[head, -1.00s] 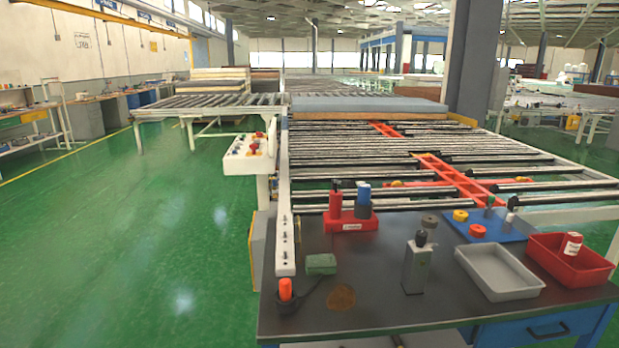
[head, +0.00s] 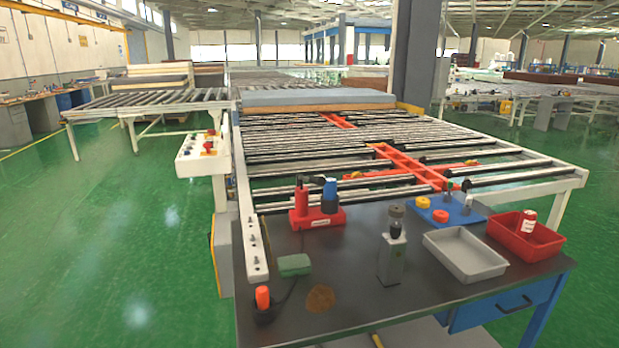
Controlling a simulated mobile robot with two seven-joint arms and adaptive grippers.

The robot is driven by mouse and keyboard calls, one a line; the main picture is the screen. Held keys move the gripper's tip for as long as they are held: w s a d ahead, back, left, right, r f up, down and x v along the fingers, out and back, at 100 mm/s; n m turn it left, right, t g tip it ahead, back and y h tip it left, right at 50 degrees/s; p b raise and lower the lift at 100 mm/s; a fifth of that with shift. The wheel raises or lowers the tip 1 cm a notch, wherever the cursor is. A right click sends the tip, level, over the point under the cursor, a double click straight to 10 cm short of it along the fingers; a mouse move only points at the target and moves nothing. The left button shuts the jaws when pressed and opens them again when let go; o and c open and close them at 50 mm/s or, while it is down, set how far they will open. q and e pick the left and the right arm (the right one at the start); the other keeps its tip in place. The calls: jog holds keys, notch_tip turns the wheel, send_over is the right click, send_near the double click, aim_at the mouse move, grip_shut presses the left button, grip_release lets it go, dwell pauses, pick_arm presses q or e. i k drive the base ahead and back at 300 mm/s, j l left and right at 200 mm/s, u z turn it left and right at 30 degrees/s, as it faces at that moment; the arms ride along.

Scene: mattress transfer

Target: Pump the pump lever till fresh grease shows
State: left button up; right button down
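Neither of my grippers is in the head view. No grease and no part plainly readable as a pump lever shows. A grey upright bottle-like container (head: 392,261) with a black top stands on the dark workbench (head: 350,265). A black round base with an orange cap (head: 262,297) stands at the bench's near left corner. A thin dark bar or cord runs from it toward a green block (head: 294,265); I cannot tell what it is. A brown round patch (head: 320,298) lies on the bench top to the right of it.
A red holder (head: 318,219) carries red and blue bottles. A grey tray (head: 465,256), a red bin (head: 526,240) and a blue mat (head: 449,213) lie at the right. Behind is a roller conveyor (head: 350,150) with a control box (head: 203,155). Green floor (head: 110,260) is clear at left.

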aim_at(321, 181)
jog(key=i+l+u, duration=0.1)
jog(key=u, duration=0.4)
jog(key=i+l+u, duration=0.25)
jog(key=u, duration=0.25)
